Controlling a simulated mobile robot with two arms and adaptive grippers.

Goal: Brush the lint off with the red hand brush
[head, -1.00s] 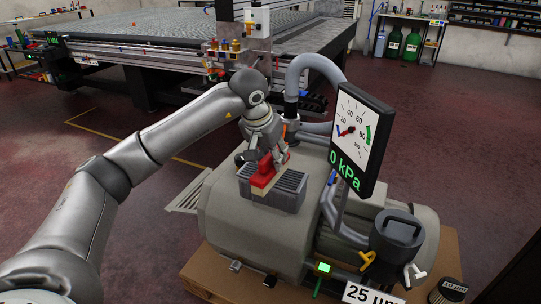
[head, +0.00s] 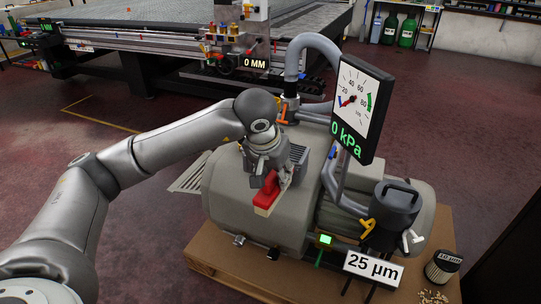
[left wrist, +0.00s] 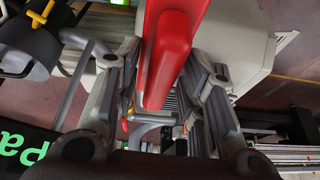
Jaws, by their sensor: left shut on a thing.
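The red hand brush (head: 267,190) is in my left gripper (head: 272,176), in front of the pump's grey drum. It has a pale lower strip and hangs tilted. In the left wrist view the red brush (left wrist: 168,55) lies between the two fingers. The dark ribbed block (head: 298,158) on top of the pump (head: 240,205) is partly hidden behind my gripper. I cannot tell whether the brush touches the drum. No lint can be made out on the ribbed block. My right gripper is not in view.
The gauge panel (head: 361,108) reads 0 kPa and stands close right of my gripper, with a grey hose (head: 312,45) behind. A dark canister (head: 394,208) and a small filter (head: 443,266) with pale bits nearby are at right. The grid table (head: 190,30) is behind.

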